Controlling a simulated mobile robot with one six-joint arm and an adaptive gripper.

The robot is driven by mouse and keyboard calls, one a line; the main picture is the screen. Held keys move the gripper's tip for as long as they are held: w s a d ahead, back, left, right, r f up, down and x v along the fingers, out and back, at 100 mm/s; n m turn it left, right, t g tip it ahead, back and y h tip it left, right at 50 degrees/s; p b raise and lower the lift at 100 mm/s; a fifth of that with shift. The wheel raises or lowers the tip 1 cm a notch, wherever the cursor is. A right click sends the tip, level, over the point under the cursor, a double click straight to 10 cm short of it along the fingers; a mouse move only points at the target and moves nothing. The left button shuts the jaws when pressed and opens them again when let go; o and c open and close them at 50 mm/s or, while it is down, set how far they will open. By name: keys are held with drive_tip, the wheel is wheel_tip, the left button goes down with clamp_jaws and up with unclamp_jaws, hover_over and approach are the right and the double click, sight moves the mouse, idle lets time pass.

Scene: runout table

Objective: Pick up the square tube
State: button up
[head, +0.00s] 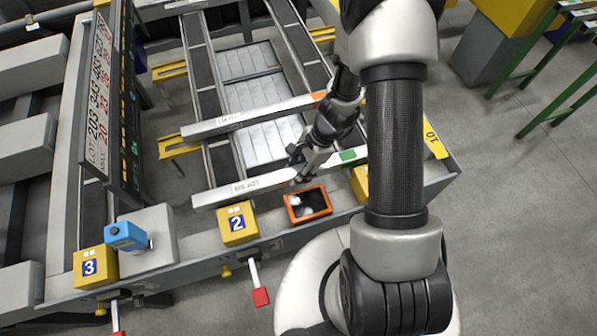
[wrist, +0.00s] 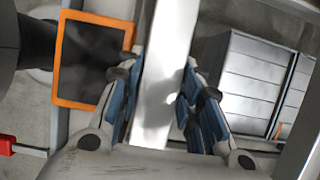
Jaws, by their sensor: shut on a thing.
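A long pale metal square tube (head: 240,188) with a printed label and a green mark near its right end lies across the front of the runout table. My gripper (head: 303,168) is on it, right of the label. In the wrist view the tube (wrist: 165,60) runs between the blue-padded fingers of my gripper (wrist: 160,98), which are shut on it. Whether the tube is clear of its supports cannot be told. A second square tube (head: 250,117), with an orange mark near its right end, lies farther back, parallel to it.
Yellow blocks numbered 2 (head: 238,224) and 3 (head: 95,267) stand along the front edge. A dark display board (head: 110,110) rises at the left. Grey slatted panels (head: 262,100) lie between the rails.

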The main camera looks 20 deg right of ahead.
clamp_jaws()
idle(0.3)
